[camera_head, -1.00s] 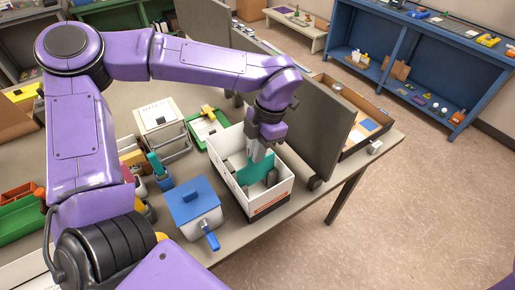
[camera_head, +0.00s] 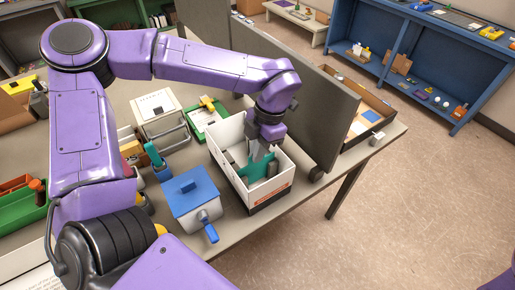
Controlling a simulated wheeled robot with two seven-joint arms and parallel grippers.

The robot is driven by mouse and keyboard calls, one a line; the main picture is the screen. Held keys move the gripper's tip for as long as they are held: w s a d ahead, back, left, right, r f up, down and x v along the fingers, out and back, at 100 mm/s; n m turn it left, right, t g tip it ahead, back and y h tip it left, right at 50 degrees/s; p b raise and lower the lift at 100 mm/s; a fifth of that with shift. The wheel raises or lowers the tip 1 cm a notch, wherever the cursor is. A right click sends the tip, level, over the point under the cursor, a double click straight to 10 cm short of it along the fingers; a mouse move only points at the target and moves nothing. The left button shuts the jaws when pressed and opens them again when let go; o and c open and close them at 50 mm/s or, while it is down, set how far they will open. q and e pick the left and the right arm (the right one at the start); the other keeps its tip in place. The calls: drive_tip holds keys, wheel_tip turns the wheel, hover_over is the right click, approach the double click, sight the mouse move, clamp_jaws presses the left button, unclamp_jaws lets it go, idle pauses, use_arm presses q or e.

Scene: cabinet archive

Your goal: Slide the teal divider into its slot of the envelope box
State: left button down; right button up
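The white envelope box (camera_head: 268,190) stands near the table's front edge, with an orange label on its near side. The teal divider (camera_head: 262,168) is inside the box, low between the walls, with grey pieces beside it. The box walls and gripper hide its lower edge, so I cannot tell how it sits in the slot. My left gripper (camera_head: 260,152) points down into the box just above the divider. Its fingers look spread, with the tips close to the divider's top. My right gripper is not in view.
A tall grey panel (camera_head: 320,110) stands close to the right of the box. A blue-lidded container (camera_head: 191,196) is at its left. A green tray (camera_head: 207,118) and a white file holder (camera_head: 158,112) stand behind. A wooden tray (camera_head: 372,108) lies beyond the panel.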

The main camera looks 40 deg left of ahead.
use_arm(q)
drive_tip(key=shift+f+b, duration=0.5)
drive_tip(key=shift+f, duration=0.6)
drive_tip(key=c, duration=1.3)
unclamp_jaws()
drive_tip(key=shift+r, duration=0.1)
drive_tip(key=shift+o, duration=0.2)
drive_tip(key=shift+r, duration=0.1)
drive_tip(key=p+v, duration=0.7)
